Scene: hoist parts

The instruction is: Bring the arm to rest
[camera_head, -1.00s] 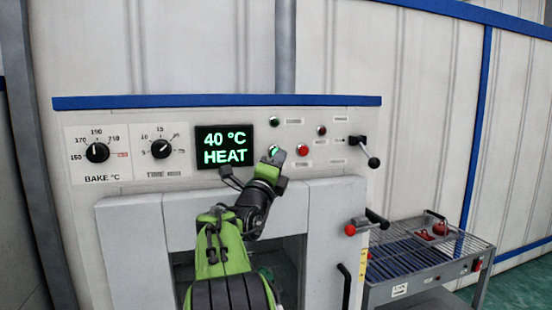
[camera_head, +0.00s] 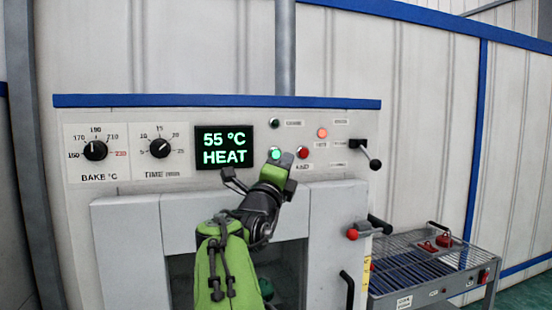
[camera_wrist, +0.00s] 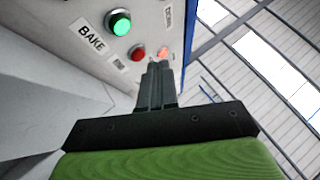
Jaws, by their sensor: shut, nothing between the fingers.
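My gripper (camera_wrist: 157,72) is shut and empty in the wrist view, its fingertips close to the oven's control panel, below the red button. In the head view my green and black arm reaches up in front of the oven (camera_head: 120,235), with the gripper (camera_head: 277,155) at the lit green button. The green button (camera_wrist: 120,23), labelled BAKE, glows and shows clear of the fingers in the wrist view. Whether the fingertips touch the panel cannot be told.
The display (camera_head: 224,147) reads 55 °C HEAT. Two dials (camera_head: 96,150) sit left of it. A black lever (camera_head: 366,154) and a red-knobbed handle (camera_head: 353,234) stick out at right. A rack trolley (camera_head: 425,262) with red parts (camera_head: 443,240) stands at right.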

